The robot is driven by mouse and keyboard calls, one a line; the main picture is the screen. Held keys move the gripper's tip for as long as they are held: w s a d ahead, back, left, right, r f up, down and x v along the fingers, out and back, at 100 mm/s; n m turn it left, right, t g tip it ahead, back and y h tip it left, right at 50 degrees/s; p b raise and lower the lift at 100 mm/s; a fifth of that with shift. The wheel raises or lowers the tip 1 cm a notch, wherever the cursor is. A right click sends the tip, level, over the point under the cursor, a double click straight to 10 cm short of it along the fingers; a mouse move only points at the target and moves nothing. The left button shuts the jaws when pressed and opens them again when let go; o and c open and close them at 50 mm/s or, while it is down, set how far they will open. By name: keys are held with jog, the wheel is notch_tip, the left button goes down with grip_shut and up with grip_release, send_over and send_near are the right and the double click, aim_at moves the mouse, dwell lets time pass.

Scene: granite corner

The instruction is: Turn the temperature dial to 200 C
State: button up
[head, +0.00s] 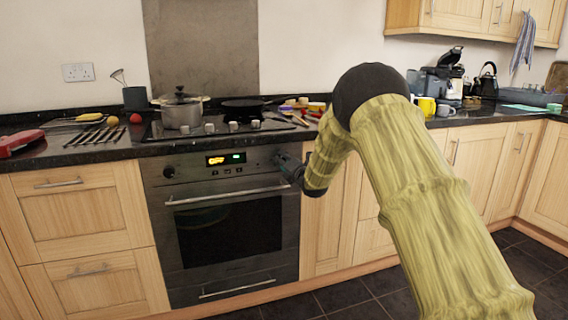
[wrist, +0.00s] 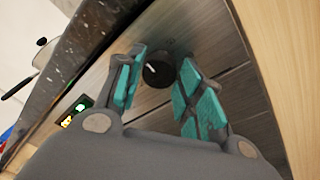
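The oven (head: 220,225) is built into the counter, with a steel front and a lit display (head: 226,159). A black round dial with a white mark (wrist: 157,72) sits on the panel in the wrist view, between my gripper's fingers. In the head view that dial is hidden behind my gripper (head: 290,167), at the panel's right end. My gripper (wrist: 162,82) is open, its teal pads on either side of the dial. I cannot tell whether the pads touch it. Another black dial (head: 168,171) is at the panel's left end. The temperature scale is not readable.
The oven door handle (head: 226,194) sticks out below the panel. The granite counter edge (wrist: 82,48) overhangs above it. A pot (head: 181,110) and a pan (head: 247,104) stand on the hob. A wooden cabinet front (head: 327,232) is right of the oven.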

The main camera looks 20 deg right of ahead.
jog(key=c, duration=0.4)
